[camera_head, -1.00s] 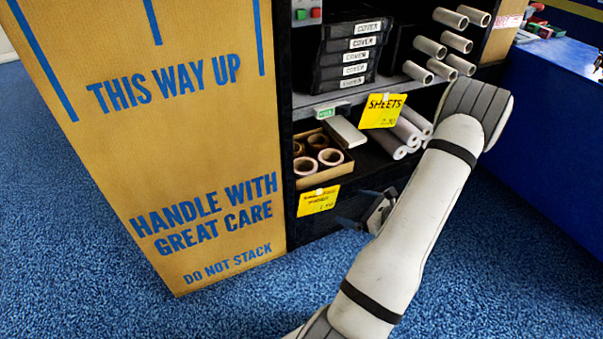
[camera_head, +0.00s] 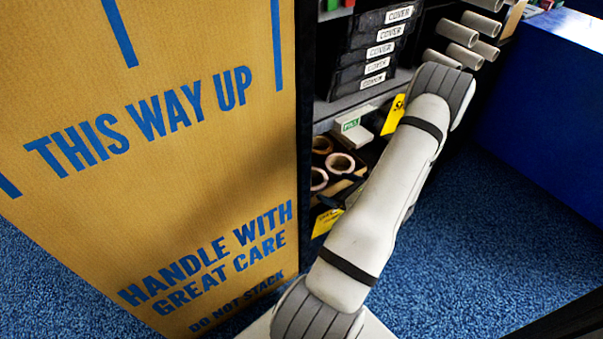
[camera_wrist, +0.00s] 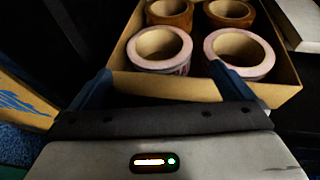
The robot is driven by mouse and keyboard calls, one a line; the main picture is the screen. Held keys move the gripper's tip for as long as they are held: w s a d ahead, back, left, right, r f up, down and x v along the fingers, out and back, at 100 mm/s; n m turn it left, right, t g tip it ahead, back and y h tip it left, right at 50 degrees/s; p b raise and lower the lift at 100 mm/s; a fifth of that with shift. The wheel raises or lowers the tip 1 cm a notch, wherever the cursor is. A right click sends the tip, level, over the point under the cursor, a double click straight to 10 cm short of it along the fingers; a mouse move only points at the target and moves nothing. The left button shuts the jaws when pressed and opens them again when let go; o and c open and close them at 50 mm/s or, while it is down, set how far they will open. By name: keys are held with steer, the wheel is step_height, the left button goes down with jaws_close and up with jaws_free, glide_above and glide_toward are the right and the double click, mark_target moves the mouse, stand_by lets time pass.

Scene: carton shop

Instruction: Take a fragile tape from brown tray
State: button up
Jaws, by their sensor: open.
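The brown tray (camera_wrist: 200,89) is an open cardboard box, ahead of my gripper in the wrist view. Two pale pinkish tape rolls stand in its near row, a left one (camera_wrist: 181,62) and a right one (camera_wrist: 262,62); marks show on their sides but are not readable. Two brown rolls, left (camera_wrist: 170,10) and right (camera_wrist: 230,10), sit behind them. My gripper (camera_wrist: 160,70) is open and empty, its fingers apart at the tray's near side. I cannot tell whether they touch the tray. In the head view the tray (camera_head: 345,190) is partly behind my arm, and my gripper is hidden.
A large cardboard carton (camera_head: 150,130) stands left of the shelf. A pale box (camera_head: 352,126) lies near the tray. Black cover boxes (camera_head: 372,50) and grey tubes (camera_head: 465,40) fill the shelf above. A blue counter (camera_head: 540,90) stands right; blue carpet lies between.

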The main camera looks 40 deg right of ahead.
steer(key=b+x, duration=0.3)
steer(key=x, duration=0.4)
steer(key=shift+w+a+f, duration=0.1)
steer(key=shift+f, duration=0.05)
steer(key=shift+w+a+b, duration=0.1)
steer(key=shift+w+b, duration=0.3)
steer(key=shift+w, duration=0.2)
steer(key=shift+f, duration=0.1)
steer(key=shift+c, duration=0.4)
steer(key=shift+s+a+f, duration=0.1)
steer(key=c, duration=0.6)
steer(key=shift+c, duration=0.2)
